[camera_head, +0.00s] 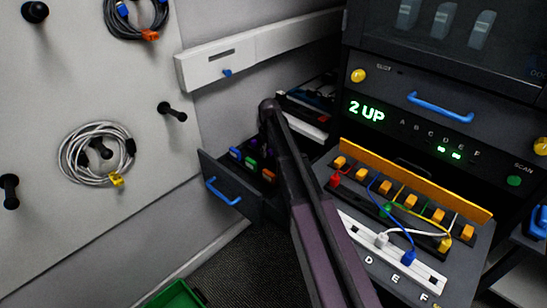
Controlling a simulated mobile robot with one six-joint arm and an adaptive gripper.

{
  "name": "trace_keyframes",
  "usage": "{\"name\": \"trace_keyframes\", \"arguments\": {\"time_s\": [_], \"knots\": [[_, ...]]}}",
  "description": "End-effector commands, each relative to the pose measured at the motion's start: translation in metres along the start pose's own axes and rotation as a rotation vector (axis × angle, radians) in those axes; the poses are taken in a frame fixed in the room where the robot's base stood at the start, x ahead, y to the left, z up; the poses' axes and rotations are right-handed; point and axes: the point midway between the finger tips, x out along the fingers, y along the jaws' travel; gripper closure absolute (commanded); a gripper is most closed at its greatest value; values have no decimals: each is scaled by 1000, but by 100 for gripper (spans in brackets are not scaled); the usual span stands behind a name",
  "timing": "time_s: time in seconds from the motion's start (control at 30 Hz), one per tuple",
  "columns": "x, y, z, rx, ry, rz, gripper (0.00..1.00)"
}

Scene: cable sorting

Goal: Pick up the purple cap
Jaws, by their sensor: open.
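Small coloured caps sit in the open dark drawer left of centre. My gripper (266,148) hangs down from the end of my arm over the right part of the drawer, close to the caps. It is open. Its fingertips are dark and partly lost against the drawer, and I see no cap held between them. My arm hides the drawer's right side.
The drawer front (222,190) has a blue handle (222,191). Right of my arm is a panel with coloured cables (400,215) plugged into yellow sockets and a white strip (395,255). A grey cable coil (92,152) hangs on the left wall. A green bin (172,295) stands at bottom.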

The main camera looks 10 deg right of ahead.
Motion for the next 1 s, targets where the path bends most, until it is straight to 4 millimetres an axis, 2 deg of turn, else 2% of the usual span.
{"name": "trace_keyframes", "arguments": {"time_s": [0.67, 0.7, 0.77, 0.9, 0.93, 1.0], "knots": [[4, 0, 0, 0, 0, 0, 26], [4, 0, 0, 0, 0, 0, 29], [4, 0, 0, 1, 0, 0, 46], [4, 0, 0, 1, 0, 0, 88], [4, 0, 0, 1, 0, 0, 92], [4, 0, 0, 1, 0, 0, 92]]}}
